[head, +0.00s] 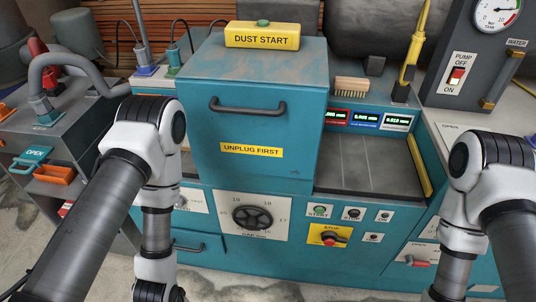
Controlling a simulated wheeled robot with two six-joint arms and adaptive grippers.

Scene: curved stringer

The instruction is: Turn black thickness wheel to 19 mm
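The black thickness wheel (252,218) is a spoked handwheel on a white dial plate (281,226) on the teal machine's front, low and near the middle. Numbers surround it; 18 shows above and 17 at the right, but the wheel's set value is too small to tell. My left arm reaches down left of the wheel and my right arm reaches down at the right. Both arms leave the picture at the bottom edge, so neither gripper is in view. Neither visible arm part covers the wheel.
A teal hood (255,110) marked UNPLUG FIRST stands above the wheel. The STOP switch (330,236) and small buttons (352,213) lie to its right. A drawer handle (190,247) is at lower left. A pump box (470,60) stands at far right. Grey floor (300,280) shows below.

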